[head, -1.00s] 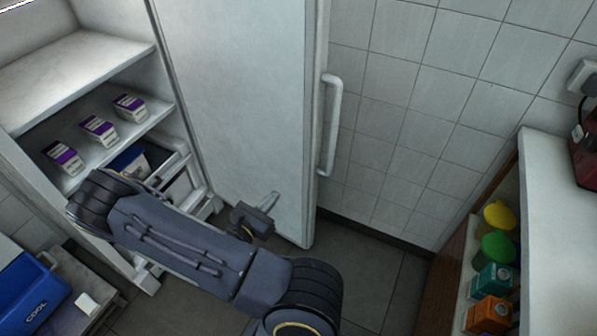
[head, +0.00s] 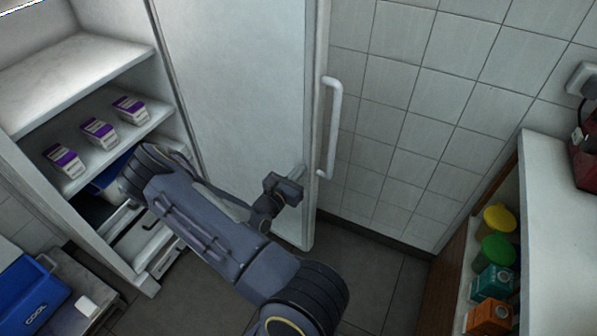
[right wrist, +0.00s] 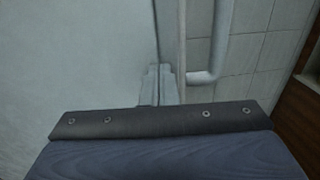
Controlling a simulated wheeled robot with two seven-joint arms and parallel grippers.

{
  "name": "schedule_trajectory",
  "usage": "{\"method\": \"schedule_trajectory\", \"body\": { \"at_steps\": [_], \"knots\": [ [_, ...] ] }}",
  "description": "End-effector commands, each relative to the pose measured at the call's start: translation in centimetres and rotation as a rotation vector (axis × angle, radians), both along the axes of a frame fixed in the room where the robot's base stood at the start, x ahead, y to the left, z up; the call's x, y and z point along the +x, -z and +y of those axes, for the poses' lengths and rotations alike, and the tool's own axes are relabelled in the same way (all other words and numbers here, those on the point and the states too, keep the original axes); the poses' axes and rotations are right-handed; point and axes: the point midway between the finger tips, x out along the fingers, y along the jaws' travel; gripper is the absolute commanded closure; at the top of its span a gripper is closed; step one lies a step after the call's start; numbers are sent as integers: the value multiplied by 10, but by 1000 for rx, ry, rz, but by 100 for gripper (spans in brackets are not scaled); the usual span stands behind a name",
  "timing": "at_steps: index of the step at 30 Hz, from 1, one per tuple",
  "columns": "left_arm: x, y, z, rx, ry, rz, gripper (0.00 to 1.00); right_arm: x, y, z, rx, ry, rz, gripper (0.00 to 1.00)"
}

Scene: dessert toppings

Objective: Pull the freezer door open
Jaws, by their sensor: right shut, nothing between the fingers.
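The freezer door (head: 235,90) stands swung open in the head view, its inner face toward me. Its white vertical handle (head: 333,125) is on the far side of the door's right edge. My right gripper (head: 297,172) is shut and empty, in front of the door's inner face near its lower right edge. In the right wrist view the gripper's fingertips (right wrist: 158,84) lie close to the door edge, with the handle's lower end (right wrist: 212,62) just to the right. Whether the fingertips touch the door I cannot tell. My left gripper is out of view.
The open freezer's shelves (head: 85,75) at left hold several purple-and-white cartons (head: 99,132). A blue COOL box (head: 32,296) is at the lower left. A white counter (head: 560,230) with jars and boxes on a shelf below stands at right. A tiled wall (head: 420,110) lies behind the door.

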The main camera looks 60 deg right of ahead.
Motion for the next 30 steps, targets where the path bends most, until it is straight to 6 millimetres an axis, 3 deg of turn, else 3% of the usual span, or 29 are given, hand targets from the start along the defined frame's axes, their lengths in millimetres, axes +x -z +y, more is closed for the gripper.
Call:
{"method": "schedule_trajectory", "body": {
  "at_steps": [8, 21, 25, 30],
  "knots": [
    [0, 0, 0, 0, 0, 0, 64, -1, 0, -6, 0, 2, -1, 100],
    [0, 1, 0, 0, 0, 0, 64, -13, 1, -111, 0, 3, -3, 100],
    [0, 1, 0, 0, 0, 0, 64, -14, 0, -125, -1, 1, 0, 100],
    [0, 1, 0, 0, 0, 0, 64, -14, 0, -127, 0, 0, 1, 100]
  ]
}}
